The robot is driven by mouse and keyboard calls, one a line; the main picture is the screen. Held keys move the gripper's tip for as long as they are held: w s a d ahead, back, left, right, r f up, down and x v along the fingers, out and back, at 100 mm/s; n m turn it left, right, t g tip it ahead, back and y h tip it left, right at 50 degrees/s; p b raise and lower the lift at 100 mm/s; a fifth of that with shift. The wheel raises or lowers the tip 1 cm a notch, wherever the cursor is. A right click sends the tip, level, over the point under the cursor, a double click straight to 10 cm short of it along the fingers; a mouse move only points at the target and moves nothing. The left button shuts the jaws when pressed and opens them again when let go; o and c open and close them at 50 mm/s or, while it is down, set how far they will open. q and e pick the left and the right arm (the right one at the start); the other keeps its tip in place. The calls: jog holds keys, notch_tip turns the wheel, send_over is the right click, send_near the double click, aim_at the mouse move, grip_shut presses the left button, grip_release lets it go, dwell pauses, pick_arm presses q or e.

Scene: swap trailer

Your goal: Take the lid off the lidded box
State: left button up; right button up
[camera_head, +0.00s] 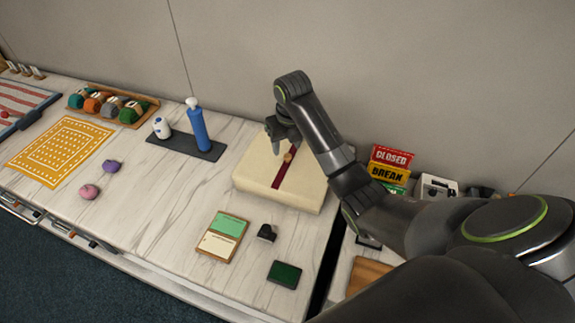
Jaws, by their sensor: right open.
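The lidded box (258,173) is cream-coloured with a dark red band across its top and a small brown knob (288,157) on the lid. It stands at the right end of the marble-patterned counter, and its lid appears to be on. My right gripper (277,146) is open and points down over the box top, just left of the knob. Whether it touches the lid cannot be told. My right arm covers part of the box's right side. My left gripper is not in view.
A dark tray (180,142) with a blue bottle (199,128) and a white container (162,128) stands left of the box. A green-and-cream card (223,236), a black item (267,233) and a green pad (285,274) lie in front. Signs (390,168) stand at right.

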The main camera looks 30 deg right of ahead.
aim_at(288, 156)
jog(key=shift+f, duration=0.25)
jog(key=f, duration=0.1)
jog(key=f+p, duration=0.1)
jog(key=w+f, duration=0.1)
jog(key=f, duration=0.1)
jog(key=shift+d+p, duration=0.4)
jog(key=shift+f, duration=0.3)
grip_shut()
jog(key=shift+r, duration=0.1)
